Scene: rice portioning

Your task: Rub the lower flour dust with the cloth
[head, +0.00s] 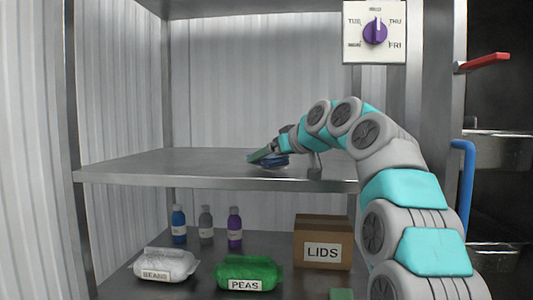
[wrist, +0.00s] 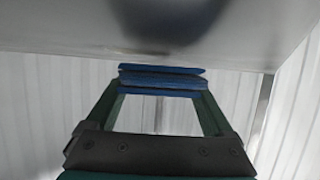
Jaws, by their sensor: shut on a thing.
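My gripper (head: 264,154) is at the middle metal shelf (head: 140,165), right of its centre. It is shut on a folded blue cloth (head: 278,160), which is at or just above the shelf top; I cannot tell whether they touch. In the wrist view the blue cloth (wrist: 163,79) lies across the ends of the green fingers. The shelf surface (wrist: 60,25) fills the top of that view, with a dark blurred patch that looks like a shadow or reflection. I cannot make out any flour dust on the shelf; the cloth and gripper cover part of it.
On the lower shelf stand a blue bottle (head: 179,225), a grey bottle (head: 206,226), a purple bottle (head: 235,228), a LIDS box (head: 322,240), a BEANS bag (head: 165,264) and a PEAS bag (head: 248,272). A dial panel (head: 375,32) is upper right. The middle shelf's left side is clear.

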